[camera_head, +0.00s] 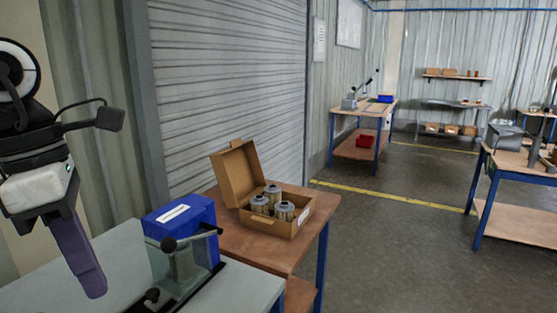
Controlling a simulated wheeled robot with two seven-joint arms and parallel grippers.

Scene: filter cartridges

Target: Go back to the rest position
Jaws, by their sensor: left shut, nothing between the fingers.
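My left gripper (92,284) is at the left of the head view, pointing down over the grey worktop. Its purple fingers are together with nothing between them, and it is apart from the things around it. An open cardboard box (284,224) stands on the wooden table to the right, its lid up. Several filter cartridges (273,193) with grey tops stand upright in it. My right gripper is not in view.
A blue box (182,220) with a white label and a grey fixture with a black-knobbed lever (187,262) stand right of my left gripper. The wooden table (303,258) adjoins the grey worktop (50,280). Open floor (400,230) lies beyond, with other workbenches (362,115) further back.

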